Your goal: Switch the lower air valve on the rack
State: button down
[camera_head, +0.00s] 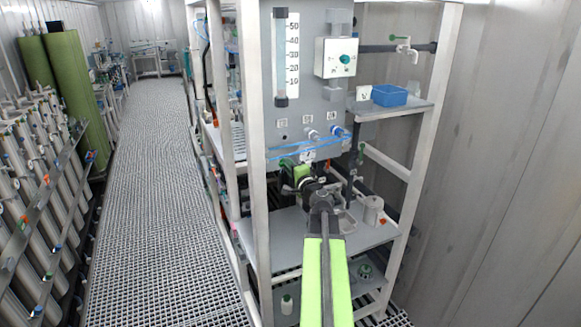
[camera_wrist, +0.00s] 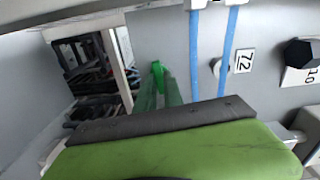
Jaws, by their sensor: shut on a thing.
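The air valve's green handle (camera_wrist: 157,70) shows in the wrist view at the left side of the grey rack panel. My gripper (camera_wrist: 160,88) is at the handle, with its two green fingers shut on it. In the head view my arm reaches up to the lower part of the panel (camera_head: 311,110), and my gripper (camera_head: 290,165) is at its lower left. A bit of green (camera_head: 285,162) shows at the fingertips there. The valve body is mostly hidden behind my gripper, so I cannot tell the handle's exact angle.
Blue tubes (camera_wrist: 229,50) run down the panel to the right of my fingers, near a label plate (camera_wrist: 244,61) and a black knob (camera_wrist: 299,53). A rack post (camera_head: 255,120) stands left of the arm. A shelf holds a blue bin (camera_head: 389,96). A grated walkway (camera_head: 155,190) is clear.

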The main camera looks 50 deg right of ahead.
jog(key=shift+s+f+m, duration=0.1)
jog(key=shift+s+m, duration=0.05)
jog(key=shift+m, duration=0.55)
jog(key=c, duration=1.5)
grip_release()
jog(key=shift+d, duration=0.15)
jog(key=shift+o, duration=0.2)
